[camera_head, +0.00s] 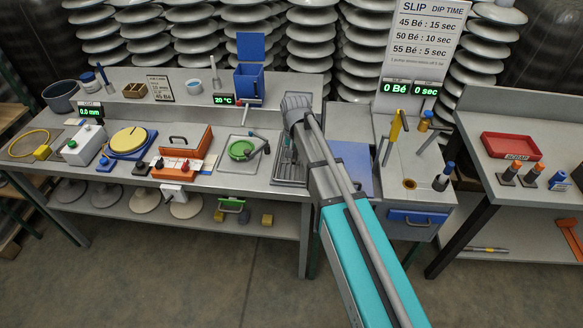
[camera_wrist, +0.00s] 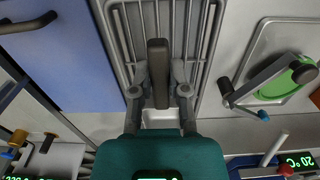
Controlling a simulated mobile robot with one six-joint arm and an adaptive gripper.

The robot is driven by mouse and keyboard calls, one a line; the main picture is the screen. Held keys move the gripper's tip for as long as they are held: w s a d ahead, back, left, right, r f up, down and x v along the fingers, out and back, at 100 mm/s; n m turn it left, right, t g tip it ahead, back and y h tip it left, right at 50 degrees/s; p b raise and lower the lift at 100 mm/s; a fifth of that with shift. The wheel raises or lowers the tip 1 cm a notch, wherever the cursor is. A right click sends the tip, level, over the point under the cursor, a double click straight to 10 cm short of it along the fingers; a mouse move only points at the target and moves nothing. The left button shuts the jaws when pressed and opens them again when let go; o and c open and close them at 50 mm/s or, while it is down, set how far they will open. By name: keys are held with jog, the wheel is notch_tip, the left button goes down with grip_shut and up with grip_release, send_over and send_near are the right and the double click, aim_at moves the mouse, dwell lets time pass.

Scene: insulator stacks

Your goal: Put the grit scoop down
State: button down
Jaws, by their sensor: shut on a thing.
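In the wrist view my gripper (camera_wrist: 159,90) is shut on the dark, upright-looking handle of the grit scoop (camera_wrist: 158,60). The handle lies between the two fingers. A pale part shows below it, partly hidden by my wrist. The scoop is over a ribbed metal rack tray (camera_wrist: 119,30); I cannot tell whether it touches the bars.
Left of the rack in the head view is a tray with a green round piece (camera_head: 241,150). A blue panel (camera_head: 352,166) lies right of my arm. A blue open box (camera_head: 249,82) stands behind. A red tray (camera_head: 511,146) is on the right bench.

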aim_at(293, 168)
jog(key=shift+w+a+f, duration=0.15)
jog(key=shift+w+f, duration=0.3)
jog(key=shift+f, duration=0.15)
jog(key=shift+f+b, duration=0.1)
jog(key=shift+b, duration=0.25)
jog(key=shift+w+a+f+b, duration=0.15)
jog(key=shift+w+f+b, duration=0.25)
jog(key=shift+f+b, duration=1.5)
jog(key=shift+b, duration=0.05)
jog(key=shift+f, duration=0.15)
jog(key=c, duration=0.6)
grip_release()
jog(key=shift+c, duration=0.2)
jog(key=shift+r, duration=0.2)
